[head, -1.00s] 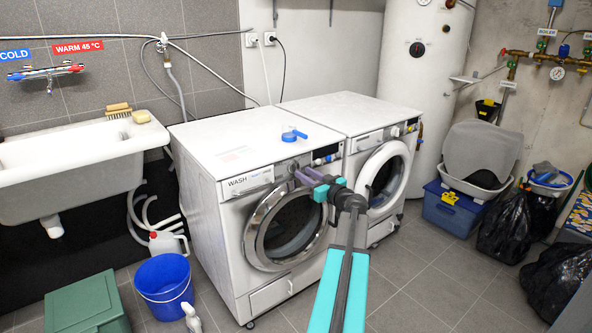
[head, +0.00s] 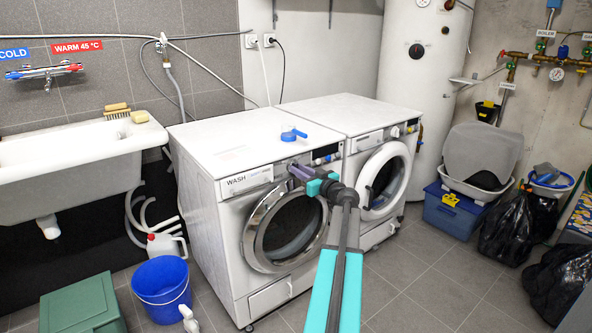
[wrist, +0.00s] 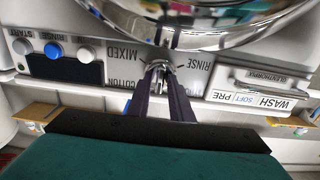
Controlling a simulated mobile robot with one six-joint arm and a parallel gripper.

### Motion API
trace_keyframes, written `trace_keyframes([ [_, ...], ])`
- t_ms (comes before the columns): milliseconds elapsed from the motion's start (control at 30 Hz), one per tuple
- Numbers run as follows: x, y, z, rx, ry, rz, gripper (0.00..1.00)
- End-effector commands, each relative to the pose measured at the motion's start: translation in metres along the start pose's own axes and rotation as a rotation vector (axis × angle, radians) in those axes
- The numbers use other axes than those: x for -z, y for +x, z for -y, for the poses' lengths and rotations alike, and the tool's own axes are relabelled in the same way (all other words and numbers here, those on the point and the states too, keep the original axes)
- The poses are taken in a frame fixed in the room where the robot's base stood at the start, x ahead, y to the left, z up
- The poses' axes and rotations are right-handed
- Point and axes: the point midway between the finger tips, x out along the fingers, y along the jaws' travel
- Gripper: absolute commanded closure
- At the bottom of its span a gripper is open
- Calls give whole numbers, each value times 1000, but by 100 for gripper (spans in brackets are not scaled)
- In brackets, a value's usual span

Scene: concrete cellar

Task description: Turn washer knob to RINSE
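The washer (head: 210,185) is the left of two white front-loading machines, marked WASH. In the wrist view its panel appears upside down. The silver washer knob (wrist: 158,66) sits between the printed words MIXED and RINSE (wrist: 198,60), with COTTON also beside it. My gripper (head: 293,168) reaches the panel above the round door. In the wrist view its two dark fingers (wrist: 160,74) are close together on either side of the knob, and it looks shut on it. The fingers partly hide the knob, and I cannot tell where its pointer stands.
The panel has START and other buttons (wrist: 53,51) and a drawer (wrist: 260,88). A blue scoop (head: 292,133) lies on top. The second machine (head: 385,170) stands right. A blue bucket (head: 162,290) and green box (head: 80,305) stand on the floor at left.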

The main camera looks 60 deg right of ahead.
Motion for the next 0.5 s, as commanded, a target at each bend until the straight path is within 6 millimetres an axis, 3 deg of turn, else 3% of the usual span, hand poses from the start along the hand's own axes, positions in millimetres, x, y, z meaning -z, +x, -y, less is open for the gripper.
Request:
trace_keyframes([
  [67, 0, 1, 0, 0, 0, -1, 100],
  [500, -1, 2, 0, 0, -16, -1, 100],
])
